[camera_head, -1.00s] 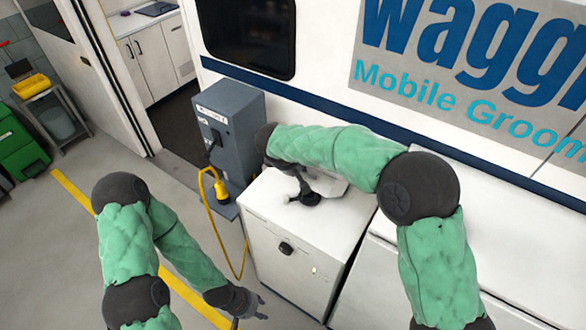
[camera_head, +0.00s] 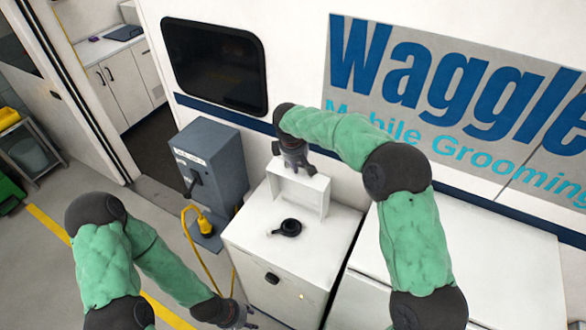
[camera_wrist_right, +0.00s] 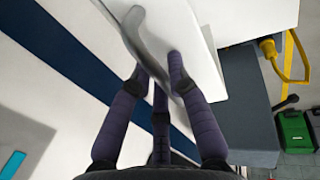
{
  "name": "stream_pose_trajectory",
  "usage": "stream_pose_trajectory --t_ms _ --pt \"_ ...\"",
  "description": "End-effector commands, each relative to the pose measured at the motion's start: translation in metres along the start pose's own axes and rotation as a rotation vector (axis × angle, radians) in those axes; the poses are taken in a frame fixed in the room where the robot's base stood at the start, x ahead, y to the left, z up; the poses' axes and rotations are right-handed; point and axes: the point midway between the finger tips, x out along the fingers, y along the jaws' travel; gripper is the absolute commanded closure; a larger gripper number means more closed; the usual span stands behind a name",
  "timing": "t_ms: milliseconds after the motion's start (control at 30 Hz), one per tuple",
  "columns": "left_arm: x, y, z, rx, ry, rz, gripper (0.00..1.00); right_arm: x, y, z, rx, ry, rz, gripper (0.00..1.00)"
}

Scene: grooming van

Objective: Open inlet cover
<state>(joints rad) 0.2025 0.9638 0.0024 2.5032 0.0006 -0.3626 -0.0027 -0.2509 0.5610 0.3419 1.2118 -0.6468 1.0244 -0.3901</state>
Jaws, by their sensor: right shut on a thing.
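The white inlet cover (camera_head: 312,188) stands raised at the back of the white cabinet top (camera_head: 255,210), its hollow frame side facing the camera. A round black inlet (camera_head: 287,228) lies uncovered on the cabinet top in front of it. My right gripper (camera_head: 296,165) is at the cover's upper edge. In the right wrist view, my right gripper (camera_wrist_right: 158,78) is shut on the grey handle (camera_wrist_right: 148,45) of the white cover (camera_wrist_right: 192,35). My left gripper (camera_head: 245,318) hangs low in front of the cabinet, away from the cover; its fingers are too small to judge.
A grey power pedestal (camera_head: 212,165) with a yellow plug and cable (camera_head: 204,222) stands left of the cabinet. The white van wall (camera_head: 300,50) rises behind. White boxes (camera_head: 470,255) stand to the right. The floor at left is open.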

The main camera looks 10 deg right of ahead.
Motion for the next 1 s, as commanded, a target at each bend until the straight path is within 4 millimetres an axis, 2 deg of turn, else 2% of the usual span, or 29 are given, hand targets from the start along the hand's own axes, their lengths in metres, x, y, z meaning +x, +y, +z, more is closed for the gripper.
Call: stream_pose_trajectory --t_ms 233,633,667,733,767,1000 --pt "-0.0026 0.0009 0.0003 0.0 0.0 0.0 0.6 0.0016 0.0089 0.0006 -0.001 -0.002 -0.001 1.0" --pt "-0.0026 0.0009 0.0002 0.0 0.0 0.0 0.6 0.0023 0.0092 0.0009 -0.002 -0.004 -0.001 1.0" --pt "-0.0026 0.0009 0.0002 0.0 0.0 0.0 0.6 0.0023 0.0092 0.0009 -0.002 -0.004 -0.002 0.79" --pt "-0.0027 0.0009 0.0002 0.0 0.0 0.0 0.6 0.0023 0.0091 0.0009 -0.002 -0.004 -0.002 0.59" --pt "-0.0027 0.0009 0.0002 0.0 0.0 0.0 0.6 0.0022 0.0091 0.0009 -0.002 -0.004 -0.002 0.56" --pt "-0.0027 0.0009 0.0001 0.0 0.0 0.0 0.6 0.0015 0.0095 0.0006 -0.001 -0.003 -0.001 0.56"
